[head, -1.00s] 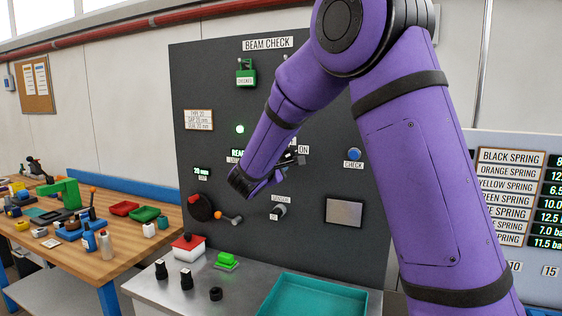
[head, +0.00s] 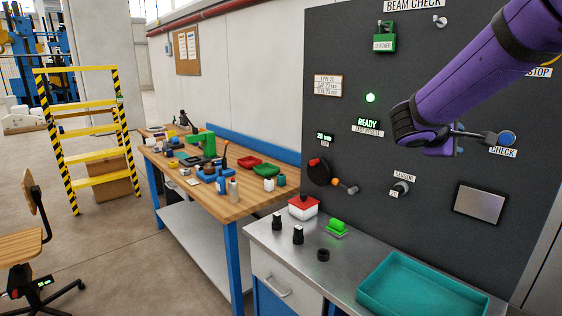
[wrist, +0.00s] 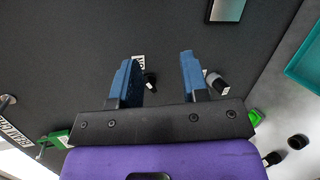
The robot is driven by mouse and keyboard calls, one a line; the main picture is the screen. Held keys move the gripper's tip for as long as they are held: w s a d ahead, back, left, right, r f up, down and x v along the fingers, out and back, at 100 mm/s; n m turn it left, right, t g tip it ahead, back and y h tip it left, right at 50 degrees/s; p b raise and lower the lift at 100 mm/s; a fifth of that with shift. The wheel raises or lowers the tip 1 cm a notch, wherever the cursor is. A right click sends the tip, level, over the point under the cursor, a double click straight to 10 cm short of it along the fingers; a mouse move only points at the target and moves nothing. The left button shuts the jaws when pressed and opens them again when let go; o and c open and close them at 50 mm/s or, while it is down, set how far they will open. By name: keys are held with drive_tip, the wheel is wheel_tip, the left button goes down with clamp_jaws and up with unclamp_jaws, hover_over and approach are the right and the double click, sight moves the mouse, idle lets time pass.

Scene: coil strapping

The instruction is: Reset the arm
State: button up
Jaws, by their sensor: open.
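My purple arm reaches in from the upper right of the head view, in front of the dark BEAM CHECK panel (head: 345,130). Its wrist end is near the middle of the panel, right of the lit READY display (head: 368,122). In the wrist view my gripper (wrist: 158,65) shows two blue fingers spread apart with nothing between them. The fingers point toward the panel; whether they touch it cannot be told. The grey sensor knob (wrist: 215,83) shows beyond the right finger. In the head view the fingers are mostly hidden behind the wrist.
The blue CHECK button (head: 507,138) is right of my wrist. A wooden workbench (head: 215,200) with many items stands left; a chair (head: 30,235) is far left.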

drive_tip(key=s+a+m+y, duration=0.3)
drive_tip(key=s+y, duration=0.1)
drive_tip(key=s, duration=0.6)
drive_tip(key=s+a+f+m+g+y, duration=0.1)
drive_tip(key=s+a+m+y, duration=0.2)
drive_tip(key=s, duration=0.7)
drive_tip(key=s+a+f+m+y, duration=0.1)
drive_tip(key=s+a+m+y, duration=0.2)
drive_tip(key=s, duration=0.7)
drive_tip(key=a+y, duration=0.1)
drive_tip(key=y, duration=0.1)
drive_tip(key=shift+s+f+y, duration=0.25)
drive_tip(key=shift+s+y, duration=0.05)
drive_tip(key=shift+y, duration=0.1)
